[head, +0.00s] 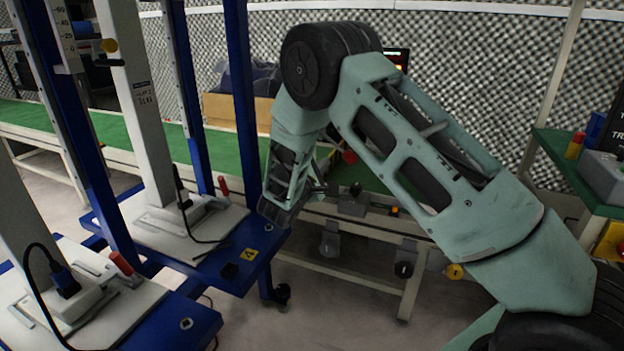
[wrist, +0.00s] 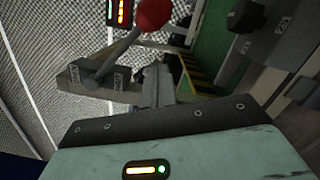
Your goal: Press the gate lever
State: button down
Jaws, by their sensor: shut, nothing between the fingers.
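The gate lever shows in the wrist view as a red ball knob (wrist: 155,13) on a grey rod that slants down-left to a grey block with small white labels (wrist: 92,78). In the head view the red knob (head: 350,157) shows just right of my gripper, above the green bench top, partly behind my arm's parts. My gripper (head: 329,188) is at the end of my bent arm, low and beside the bench edge. In the wrist view my gripper's fingers (wrist: 157,84) are together and empty, below the knob and apart from it. Whether they touch the block is unclear.
Blue-framed stands with grey columns (head: 147,110) and cables fill the left, close to my forearm. A green bench (head: 375,180) runs behind my gripper. A lit indicator panel (wrist: 118,12) is beside the knob. A cardboard box (head: 225,110) sits further back.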

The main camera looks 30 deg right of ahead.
jog(key=shift+s+d+r, duration=0.75)
jog(key=shift+s+d, duration=0.2)
jog(key=shift+s, duration=0.15)
jog(key=shift+r, duration=0.15)
jog(key=shift+s+d+r+n, duration=0.1)
jog(key=shift+s+d+n, duration=0.05)
jog(key=shift+n, duration=0.25)
